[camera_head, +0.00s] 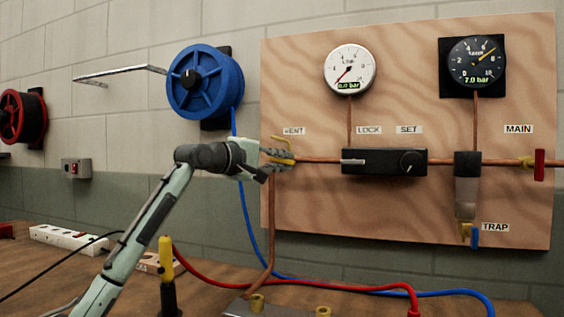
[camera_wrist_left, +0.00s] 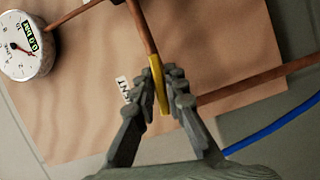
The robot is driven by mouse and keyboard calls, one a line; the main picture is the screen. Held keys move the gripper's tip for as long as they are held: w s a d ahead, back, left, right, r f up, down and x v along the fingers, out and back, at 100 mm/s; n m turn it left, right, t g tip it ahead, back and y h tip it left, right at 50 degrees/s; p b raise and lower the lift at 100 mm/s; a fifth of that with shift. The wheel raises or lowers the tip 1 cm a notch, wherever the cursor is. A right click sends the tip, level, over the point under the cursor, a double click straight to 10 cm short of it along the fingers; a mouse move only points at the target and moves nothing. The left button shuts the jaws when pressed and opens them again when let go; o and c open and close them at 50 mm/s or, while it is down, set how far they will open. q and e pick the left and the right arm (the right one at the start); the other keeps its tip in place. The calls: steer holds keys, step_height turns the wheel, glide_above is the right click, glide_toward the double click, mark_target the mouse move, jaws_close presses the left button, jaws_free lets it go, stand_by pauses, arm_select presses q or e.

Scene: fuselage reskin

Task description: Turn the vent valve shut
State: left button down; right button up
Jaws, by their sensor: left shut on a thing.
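The vent valve's yellow handle (camera_head: 282,138) is at the left end of the horizontal copper pipe, under the VENT label (camera_head: 293,131). My left gripper (camera_head: 280,156) reaches it from the left. In the left wrist view the gripper (camera_wrist_left: 163,92) is shut on the yellow handle (camera_wrist_left: 160,82), with a finger on each side. There the handle runs roughly in line with the copper pipe above it. The valve body is mostly hidden by the fingers. My right gripper is in neither view.
The wooden panel (camera_head: 330,220) carries a white gauge (camera_head: 349,69), a dark gauge (camera_head: 475,62) reading 7.0 bar, a black regulator box (camera_head: 384,161), a red MAIN handle (camera_head: 539,165) and a blue TRAP handle (camera_head: 475,237). A blue hose (camera_head: 247,215) hangs close to my left gripper.

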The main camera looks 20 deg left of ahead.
arm_select(q)
steer(key=m+g+y, duration=0.1)
steer(key=m, duration=0.2)
steer(key=m+y, duration=0.2)
steer(key=m, duration=0.1)
steer(key=shift+g, duration=0.4)
steer(key=m+y, duration=0.1)
steer(key=m, duration=0.2)
steer(key=shift+g+y, duration=0.3)
steer(key=shift+y, duration=0.1)
steer(key=shift+m+y, duration=0.9)
steer(key=shift+m, duration=0.3)
steer(key=c, duration=1.6)
jaws_free()
steer(key=shift+c, duration=0.2)
steer(key=shift+s, duration=0.1)
